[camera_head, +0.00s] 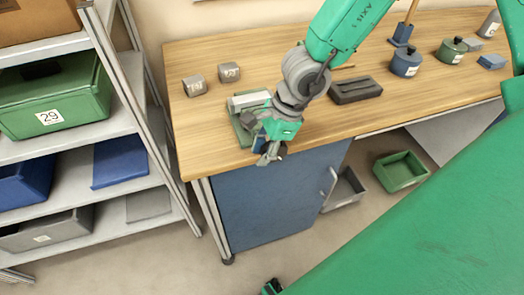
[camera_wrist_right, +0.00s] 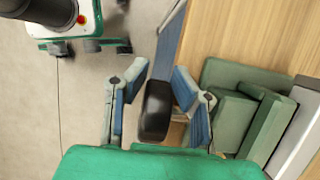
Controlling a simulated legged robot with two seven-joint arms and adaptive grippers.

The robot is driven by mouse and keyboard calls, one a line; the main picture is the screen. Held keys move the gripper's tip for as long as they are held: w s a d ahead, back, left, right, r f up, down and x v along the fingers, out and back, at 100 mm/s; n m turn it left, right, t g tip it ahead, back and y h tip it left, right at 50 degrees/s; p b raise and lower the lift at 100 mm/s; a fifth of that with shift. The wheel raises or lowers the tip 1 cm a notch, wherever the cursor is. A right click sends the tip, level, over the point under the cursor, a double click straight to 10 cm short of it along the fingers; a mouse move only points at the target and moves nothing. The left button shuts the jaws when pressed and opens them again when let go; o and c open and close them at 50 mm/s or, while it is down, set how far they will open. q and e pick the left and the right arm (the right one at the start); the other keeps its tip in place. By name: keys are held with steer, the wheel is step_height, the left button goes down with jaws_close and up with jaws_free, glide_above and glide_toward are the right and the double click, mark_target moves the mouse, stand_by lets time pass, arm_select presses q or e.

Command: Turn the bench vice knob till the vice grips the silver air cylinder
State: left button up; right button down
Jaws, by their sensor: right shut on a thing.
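The green bench vice (camera_head: 241,131) stands at the front left edge of the wooden bench. A pale silver-grey piece (camera_head: 250,99) lies along its top; I cannot tell for sure whether it is the air cylinder or part of a jaw. In the right wrist view the vice's green blocks (camera_wrist_right: 225,118) sit beside a pale grey part (camera_wrist_right: 298,135). My right gripper (camera_head: 268,155) is at the vice's front, over the bench edge. In the wrist view its fingers (camera_wrist_right: 157,108) are shut on the black vice knob (camera_wrist_right: 156,110). My left gripper is not clearly visible.
Two small grey blocks (camera_head: 195,86) lie behind the vice. A shelf rack (camera_head: 125,85) is at the left. A blue cabinet (camera_head: 275,195) is below the bench, with a green bin (camera_head: 401,172) beside it.

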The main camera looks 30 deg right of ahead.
steer(key=shift+s+d+f, duration=0.1)
steer(key=shift+d+f, duration=0.05)
steer(key=shift+d, duration=0.55)
steer(key=shift+d+f, duration=0.15)
steer(key=shift+d, duration=0.55)
steer(key=shift+a, duration=0.25)
steer(key=c, duration=1.4)
jaws_free()
steer(key=shift+o, duration=0.2)
steer(key=shift+r, duration=0.7)
steer(key=w+v, duration=0.1)
steer(key=v, duration=0.9)
steer(key=shift+s+d+r, duration=0.15)
steer(key=shift+s+d, duration=0.2)
steer(key=shift+d, duration=0.05)
